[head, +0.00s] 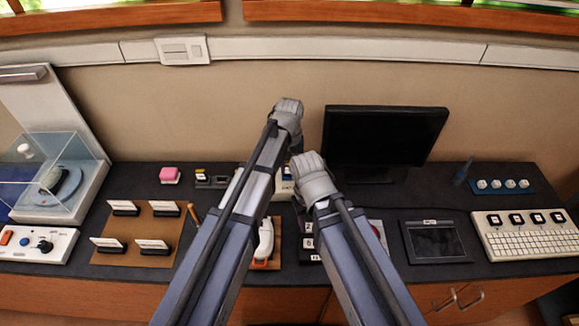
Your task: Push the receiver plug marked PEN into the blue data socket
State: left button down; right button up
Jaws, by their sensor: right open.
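I cannot make out a plug marked PEN in the head view; no such lettering is readable. A small pale unit with blue and yellow parts (284,186) sits behind and between my arms, mostly hidden; I cannot tell whether its blue part is the data socket. My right gripper (310,168) is open, just right of this unit. Its fingertips are not clearly visible, and no held object shows. My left gripper (288,108) is farther forward and appears against the wall; its fingers are too unclear to judge.
A black monitor (385,136) stands right of my grippers. A tablet (435,240), keyboard (528,244) and blue strip with white knobs (503,192) lie at right.

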pick_arm(q)
grip_release()
dwell(0.7)
jog(key=shift+r, duration=0.1)
jog(key=shift+r+p, duration=3.45)
jog(key=shift+p, duration=0.1)
pick_arm(e)
notch_tip(320, 180, up, 7)
pick_arm(q)
jog(key=shift+s, duration=0.1)
jog(key=s+a+m, duration=0.2)
jog(key=s+a, duration=0.1)
jog(key=s, duration=0.7)
jog(key=s+a+m+y, duration=0.1)
jog(key=s+a, duration=0.2)
jog(key=s, duration=0.6)
jog(key=shift+s+m, duration=0.4)
